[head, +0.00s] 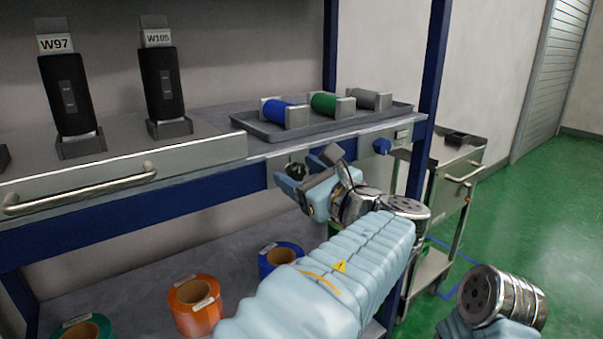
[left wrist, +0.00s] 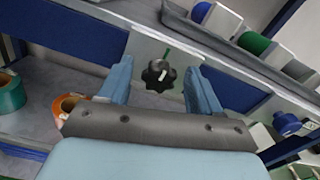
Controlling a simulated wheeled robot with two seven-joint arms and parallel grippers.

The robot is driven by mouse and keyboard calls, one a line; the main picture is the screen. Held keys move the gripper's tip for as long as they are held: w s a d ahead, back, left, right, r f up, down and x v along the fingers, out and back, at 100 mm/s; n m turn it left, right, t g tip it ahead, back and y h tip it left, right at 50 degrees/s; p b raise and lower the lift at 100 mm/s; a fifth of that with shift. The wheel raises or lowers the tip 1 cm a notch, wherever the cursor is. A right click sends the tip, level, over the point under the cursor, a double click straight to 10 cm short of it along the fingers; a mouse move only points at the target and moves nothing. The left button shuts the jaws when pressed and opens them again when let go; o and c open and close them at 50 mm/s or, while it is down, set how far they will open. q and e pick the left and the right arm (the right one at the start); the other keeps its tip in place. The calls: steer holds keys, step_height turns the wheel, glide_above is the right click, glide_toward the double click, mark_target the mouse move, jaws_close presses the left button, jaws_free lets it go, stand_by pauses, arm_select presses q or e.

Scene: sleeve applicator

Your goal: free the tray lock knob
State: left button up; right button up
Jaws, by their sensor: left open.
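A black lobed knob (head: 296,171) sits on the grey front plate under the shelf edge, below the tray (head: 262,133). In the left wrist view the black knob (left wrist: 158,76) has a white mark on its face, and a short green mark shows on the plate above it. My left gripper (head: 306,172) is open in front of the plate. In the left wrist view its blue fingers (left wrist: 160,70) stand on either side of the knob, apart from it in the picture. Whether the fingertips reach the knob in depth I cannot tell. My right gripper is not in view.
The tray holds blue, green and grey rolls between metal blocks. A blue knob (head: 381,146) sits farther right on the shelf front. A drawer handle (head: 80,190) projects at left. Orange (head: 195,304) and blue rolls (head: 280,257) stand on the lower shelf. A cart (head: 452,165) stands at right.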

arm_select(q)
steer(key=shift+c, duration=0.5)
steer(key=c, duration=0.9)
steer(key=shift+c, duration=0.2)
